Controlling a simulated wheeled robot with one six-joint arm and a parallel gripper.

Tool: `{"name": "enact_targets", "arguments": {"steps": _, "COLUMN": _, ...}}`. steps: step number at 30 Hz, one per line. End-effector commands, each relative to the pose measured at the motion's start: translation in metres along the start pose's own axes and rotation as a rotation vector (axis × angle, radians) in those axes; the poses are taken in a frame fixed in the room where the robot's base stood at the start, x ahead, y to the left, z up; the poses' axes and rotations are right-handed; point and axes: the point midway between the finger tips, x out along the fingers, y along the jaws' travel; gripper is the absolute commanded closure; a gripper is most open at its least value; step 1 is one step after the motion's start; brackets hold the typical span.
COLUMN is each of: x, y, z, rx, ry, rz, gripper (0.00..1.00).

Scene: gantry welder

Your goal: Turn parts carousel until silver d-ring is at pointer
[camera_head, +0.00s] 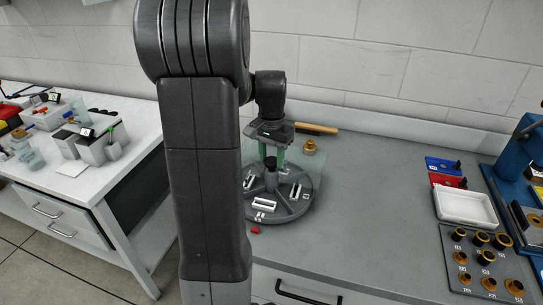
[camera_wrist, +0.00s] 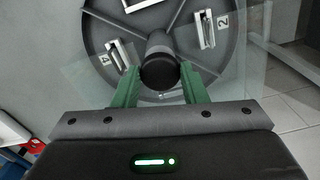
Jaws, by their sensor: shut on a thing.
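The parts carousel (camera_head: 287,214) is a grey round tray on the bench, divided by spokes, partly hidden by my arm in the head view. It fills the top of the wrist view (camera_wrist: 180,22). My gripper (camera_head: 271,157) points down at its centre. In the wrist view, its green fingers (camera_wrist: 159,73) are shut on the black centre knob (camera_wrist: 160,62). Pale silvery pieces lie in compartments, including one by label 4 (camera_wrist: 120,54) and one by label 2 (camera_wrist: 205,30). I cannot tell which is the silver d-ring. A small red piece (camera_head: 255,230), possibly the pointer, lies at the front rim.
A wooden-handled tool (camera_head: 316,128) and a brass part (camera_head: 309,147) lie behind the carousel. At right are a white tray (camera_head: 465,206), red and blue bins, a board of brass parts (camera_head: 486,262) and a blue machine. The bench between is clear.

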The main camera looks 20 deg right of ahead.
Motion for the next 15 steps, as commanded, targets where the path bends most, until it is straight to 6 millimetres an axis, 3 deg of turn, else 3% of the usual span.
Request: {"name": "enact_targets", "arguments": {"steps": 15, "x": -0.0011, "y": 0.0003, "z": -0.0002, "rx": -0.128, "ry": -0.001, "rz": 0.001, "gripper": 1.00}}
